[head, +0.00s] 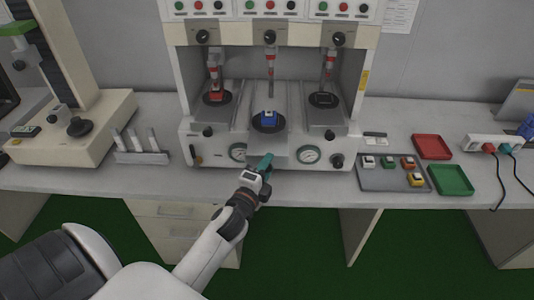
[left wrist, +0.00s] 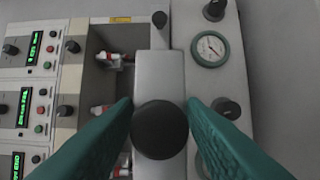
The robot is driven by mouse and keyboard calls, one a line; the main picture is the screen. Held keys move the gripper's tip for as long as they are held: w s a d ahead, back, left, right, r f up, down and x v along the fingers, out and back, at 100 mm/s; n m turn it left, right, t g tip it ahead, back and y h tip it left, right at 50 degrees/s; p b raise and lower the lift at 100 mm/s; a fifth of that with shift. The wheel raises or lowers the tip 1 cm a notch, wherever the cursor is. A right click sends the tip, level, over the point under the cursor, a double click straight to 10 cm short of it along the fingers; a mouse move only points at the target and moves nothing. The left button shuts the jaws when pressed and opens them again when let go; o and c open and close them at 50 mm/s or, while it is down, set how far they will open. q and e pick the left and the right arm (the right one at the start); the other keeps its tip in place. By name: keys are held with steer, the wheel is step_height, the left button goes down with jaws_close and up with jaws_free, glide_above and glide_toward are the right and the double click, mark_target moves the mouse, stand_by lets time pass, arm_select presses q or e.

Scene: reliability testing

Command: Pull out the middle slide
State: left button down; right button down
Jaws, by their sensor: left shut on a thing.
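The testing machine (head: 188,135) stands on the bench with three slides side by side. The middle slide (head: 262,144) sits further forward than the left slide (head: 206,129) and the right slide (head: 325,116). It carries a blue block (head: 269,117) on a black round disc. My left gripper (head: 264,161) is at the front end of the middle slide. In the left wrist view, its teal fingers (left wrist: 160,107) are shut on the black round knob (left wrist: 160,130) of the slide (left wrist: 158,78). The knob is hidden in the head view. My right gripper is not in view.
Round gauges (head: 308,154) flank the middle slide. A grey tray of small blocks (head: 376,181), red tray (head: 432,147) and green tray (head: 451,180) lie to the right. A rack of white tubes (head: 141,157) stands left. The space before the bench is clear.

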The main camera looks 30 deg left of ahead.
arm_select(q)
steer(key=shift+s+d, duration=0.35)
steer(key=shift+s, duration=0.2)
steer(key=shift+s+d, duration=0.3)
steer(key=shift+s, duration=0.2)
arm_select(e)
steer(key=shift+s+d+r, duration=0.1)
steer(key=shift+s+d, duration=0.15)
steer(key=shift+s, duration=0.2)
arm_select(q)
steer(key=c, duration=1.1)
jaws_free()
steer(key=shift+c, duration=0.2)
steer(key=shift+s+f, duration=0.1)
steer(key=shift+s, duration=0.15)
steer(key=s+d+b, duration=0.1)
steer(key=s+b, duration=0.1)
steer(key=s, duration=0.9)
steer(key=shift+s+d+b, duration=0.15)
steer(key=shift+d+b, duration=0.15)
steer(key=shift+d, duration=0.1)
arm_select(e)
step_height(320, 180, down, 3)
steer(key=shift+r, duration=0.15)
